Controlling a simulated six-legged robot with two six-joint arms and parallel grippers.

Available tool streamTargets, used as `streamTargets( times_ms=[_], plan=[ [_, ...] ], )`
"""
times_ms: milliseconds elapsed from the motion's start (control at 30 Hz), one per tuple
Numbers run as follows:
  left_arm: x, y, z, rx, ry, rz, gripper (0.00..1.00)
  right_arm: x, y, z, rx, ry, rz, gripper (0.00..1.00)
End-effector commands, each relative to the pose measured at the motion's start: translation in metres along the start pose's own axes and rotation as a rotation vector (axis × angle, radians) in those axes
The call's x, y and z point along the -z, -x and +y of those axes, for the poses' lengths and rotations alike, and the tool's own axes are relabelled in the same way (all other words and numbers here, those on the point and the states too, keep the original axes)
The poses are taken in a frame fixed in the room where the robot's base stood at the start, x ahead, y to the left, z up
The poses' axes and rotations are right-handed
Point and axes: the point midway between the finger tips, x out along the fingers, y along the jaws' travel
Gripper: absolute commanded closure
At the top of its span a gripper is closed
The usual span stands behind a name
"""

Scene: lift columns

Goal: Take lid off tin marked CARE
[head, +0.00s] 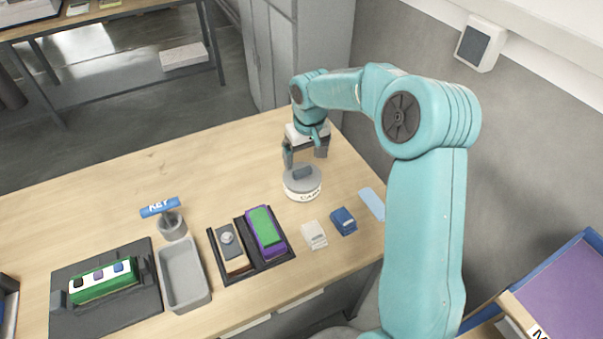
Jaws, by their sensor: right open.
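The tin marked CARE (305,196) is a short white round tin with dark letters. It stands upright on the wooden table near its right end. A grey lid (301,183) with a dark raised handle (302,173) covers its top. My right gripper (304,161) is open and points down just above the lid. Its fingers are at either side above the handle; I cannot tell whether they touch anything. My left gripper is not in view.
On the table (120,205) are a grey bin (182,275), a holder with a blue KEY tag (160,207), a black tray (222,266), a green block (103,280) on a dark base, a white box (314,234) and a blue box (343,221). The back left is clear.

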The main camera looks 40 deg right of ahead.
Motion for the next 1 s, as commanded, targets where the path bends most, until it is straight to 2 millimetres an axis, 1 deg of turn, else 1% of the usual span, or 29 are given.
streamTargets(
  times_ms=[133, 233, 300, 400, 633, 667, 700, 767, 800, 833, 867, 1000],
  plan=[
    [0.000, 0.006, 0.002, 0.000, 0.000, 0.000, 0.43, 0.000, -0.013, -0.003, 0.000, 0.002, -0.004, 0.11],
    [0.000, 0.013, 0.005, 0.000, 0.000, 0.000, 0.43, -0.001, -0.030, -0.006, 0.000, 0.002, -0.005, 0.11],
    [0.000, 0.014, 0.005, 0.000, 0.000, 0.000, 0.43, 0.000, -0.042, -0.006, 0.000, 0.001, -0.004, 0.11],
    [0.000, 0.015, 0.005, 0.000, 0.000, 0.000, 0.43, 0.001, -0.052, -0.005, 0.000, 0.001, -0.002, 0.11],
    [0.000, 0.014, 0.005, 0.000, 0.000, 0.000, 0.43, 0.001, -0.054, -0.005, -0.001, 0.001, 0.001, 0.11],
    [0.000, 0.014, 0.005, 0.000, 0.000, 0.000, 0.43, 0.001, -0.054, -0.005, 0.000, 0.001, 0.000, 0.14],
    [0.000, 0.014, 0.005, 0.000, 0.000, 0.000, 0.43, 0.001, -0.054, -0.005, 0.000, 0.001, 0.000, 0.27],
    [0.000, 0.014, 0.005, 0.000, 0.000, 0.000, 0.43, 0.001, -0.054, -0.006, 0.000, 0.001, 0.000, 0.46],
    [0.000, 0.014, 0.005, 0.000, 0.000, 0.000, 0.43, 0.001, -0.054, -0.006, 0.000, 0.001, 0.000, 0.59],
    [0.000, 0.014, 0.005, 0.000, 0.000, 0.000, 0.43, 0.001, -0.054, -0.006, 0.000, 0.001, 0.000, 0.69],
    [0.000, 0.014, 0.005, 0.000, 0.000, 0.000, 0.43, 0.001, -0.054, -0.006, 0.000, 0.001, 0.000, 0.71],
    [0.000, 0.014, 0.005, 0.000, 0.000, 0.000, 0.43, 0.001, -0.054, -0.006, 0.000, 0.001, 0.000, 0.71]
  ],
)
